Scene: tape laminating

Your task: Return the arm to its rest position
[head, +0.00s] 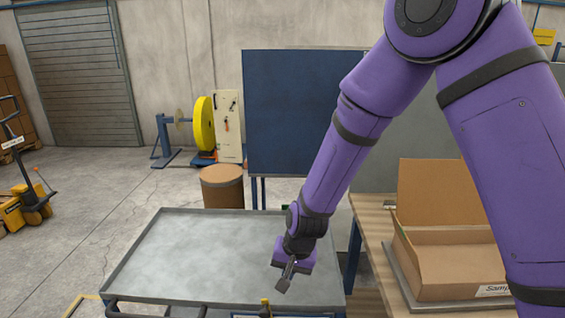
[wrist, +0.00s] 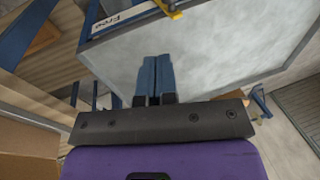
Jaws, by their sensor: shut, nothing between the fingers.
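My purple arm reaches down from the upper right in the head view. My gripper (head: 286,284) is above the right part of a grey metal tray-topped table (head: 180,265). In the wrist view my gripper (wrist: 157,62) shows its two blue-grey fingers side by side, closed together with nothing between them. The table's surface also shows in the wrist view (wrist: 230,45), beyond the fingers. I cannot tell the exact height of the fingertips over it.
An open cardboard box (head: 445,262) stands on a wooden bench (head: 372,222) at the right. A dark blue panel (head: 300,110) stands behind the table. A brown drum (head: 222,187), a yellow reel (head: 204,124) and a pallet jack (head: 30,200) are farther back.

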